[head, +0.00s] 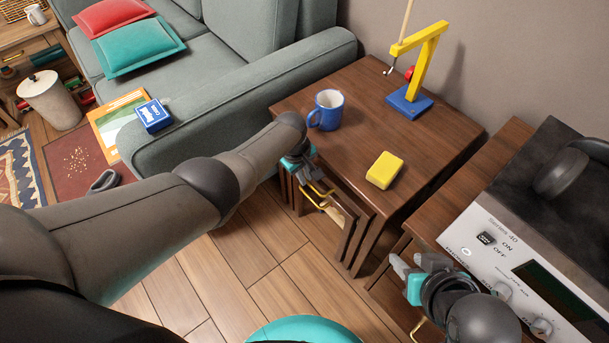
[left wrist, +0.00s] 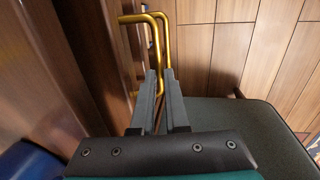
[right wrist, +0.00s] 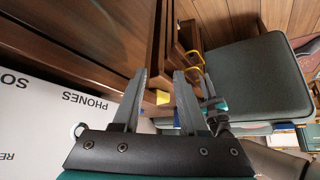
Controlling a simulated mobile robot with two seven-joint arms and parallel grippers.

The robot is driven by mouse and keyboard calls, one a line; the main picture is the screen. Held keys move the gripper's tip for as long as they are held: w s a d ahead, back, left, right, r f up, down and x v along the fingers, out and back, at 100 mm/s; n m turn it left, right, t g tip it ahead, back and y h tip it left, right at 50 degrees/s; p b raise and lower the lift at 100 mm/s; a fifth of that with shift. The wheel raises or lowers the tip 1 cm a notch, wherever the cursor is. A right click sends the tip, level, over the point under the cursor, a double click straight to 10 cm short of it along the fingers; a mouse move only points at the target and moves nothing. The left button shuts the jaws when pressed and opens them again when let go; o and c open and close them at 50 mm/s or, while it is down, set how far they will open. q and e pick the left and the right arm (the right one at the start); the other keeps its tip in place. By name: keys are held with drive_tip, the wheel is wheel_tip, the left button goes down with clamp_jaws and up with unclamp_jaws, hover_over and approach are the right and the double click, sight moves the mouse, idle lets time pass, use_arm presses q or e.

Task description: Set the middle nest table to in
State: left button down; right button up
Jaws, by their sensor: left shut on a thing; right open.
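The nest of dark brown wooden tables (head: 430,165) stands beside the sofa arm, the smaller tables tucked at least partly under the large top. Yellow bar handles (head: 318,190) show on their fronts in the head view; two handles (left wrist: 140,19) overlap in the left wrist view. My left gripper (head: 300,165) is low at the front of the nest, its fingers (left wrist: 161,85) shut on a yellow handle. Which table that handle belongs to is hard to tell. My right gripper (head: 413,262) is open and empty near the silver device, right of the nest.
A blue mug (head: 327,110), a yellow block (head: 384,170) and a yellow crane toy (head: 420,70) stand on the large top. The grey sofa (head: 235,95) is close on the left. A silver device (head: 510,240) is at right. Wooden floor (head: 265,240) before the nest is clear.

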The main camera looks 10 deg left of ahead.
use_arm(q)
drive_tip(key=shift+w+d+r, duration=0.1)
drive_tip(key=shift+w+d, duration=0.1)
drive_tip(key=shift+w, duration=0.05)
drive_tip(key=c, duration=1)
unclamp_jaws()
drive_tip(key=shift+o, duration=0.4)
drive_tip(key=shift+a, duration=0.1)
drive_tip(key=shift+s, duration=0.1)
